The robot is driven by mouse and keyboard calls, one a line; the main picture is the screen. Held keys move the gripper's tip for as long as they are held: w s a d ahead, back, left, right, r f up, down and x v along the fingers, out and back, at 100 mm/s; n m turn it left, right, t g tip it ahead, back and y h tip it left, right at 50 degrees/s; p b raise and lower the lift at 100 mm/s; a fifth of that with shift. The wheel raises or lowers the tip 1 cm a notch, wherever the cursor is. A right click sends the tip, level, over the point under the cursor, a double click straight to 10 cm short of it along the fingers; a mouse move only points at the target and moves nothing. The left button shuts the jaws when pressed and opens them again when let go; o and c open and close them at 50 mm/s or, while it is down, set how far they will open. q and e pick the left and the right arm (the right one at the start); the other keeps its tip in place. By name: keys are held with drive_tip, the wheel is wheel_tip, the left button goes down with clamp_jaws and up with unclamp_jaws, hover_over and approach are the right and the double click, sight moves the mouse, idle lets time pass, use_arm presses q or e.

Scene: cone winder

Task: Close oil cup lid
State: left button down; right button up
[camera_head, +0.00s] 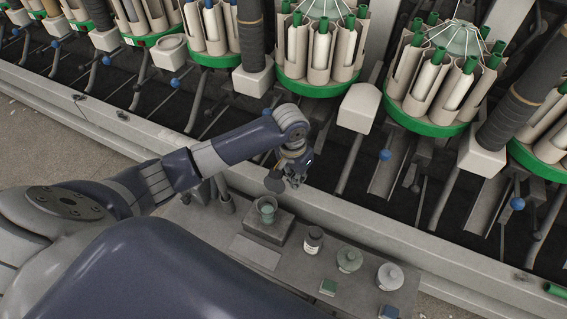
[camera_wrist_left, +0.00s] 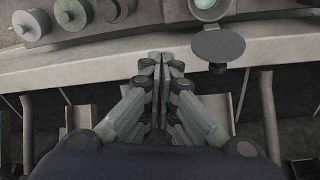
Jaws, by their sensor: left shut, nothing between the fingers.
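The oil cup (camera_head: 265,212) is a small green cup on a grey block on the bench. Its mouth is uncovered. Its dark round lid (camera_head: 274,182) stands up and open on the far side of the cup. In the left wrist view the cup (camera_wrist_left: 209,12) is at the top edge, with the lid (camera_wrist_left: 219,46) below it. My left gripper (camera_head: 295,180) is shut and empty, just right of the lid in the head view. In the left wrist view its closed fingers (camera_wrist_left: 165,62) are left of the lid, apart from it. My right gripper is not in view.
The machine's rail (camera_head: 330,212) and green yarn carousels (camera_head: 425,118) are behind.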

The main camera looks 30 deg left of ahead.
use_arm(q)
drive_tip(key=w+a+r+n, duration=0.35)
drive_tip(key=w+a, duration=0.25)
drive_tip(key=a, duration=0.2)
wheel_tip(320, 180, down, 9)
drive_tip(key=b, duration=0.3)
drive_tip(key=shift+w+f+m+y+b, duration=0.2)
drive_tip(key=shift+m+y+b, duration=0.1)
drive_tip(key=shift+m+y, duration=0.15)
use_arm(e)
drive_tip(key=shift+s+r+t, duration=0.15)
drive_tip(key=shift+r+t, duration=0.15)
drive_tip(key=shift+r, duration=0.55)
use_arm(q)
drive_tip(key=shift+r, duration=0.1)
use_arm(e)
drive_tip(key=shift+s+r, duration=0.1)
use_arm(q)
drive_tip(key=shift+s+r+p, duration=0.25)
drive_tip(key=shift+p, duration=0.5)
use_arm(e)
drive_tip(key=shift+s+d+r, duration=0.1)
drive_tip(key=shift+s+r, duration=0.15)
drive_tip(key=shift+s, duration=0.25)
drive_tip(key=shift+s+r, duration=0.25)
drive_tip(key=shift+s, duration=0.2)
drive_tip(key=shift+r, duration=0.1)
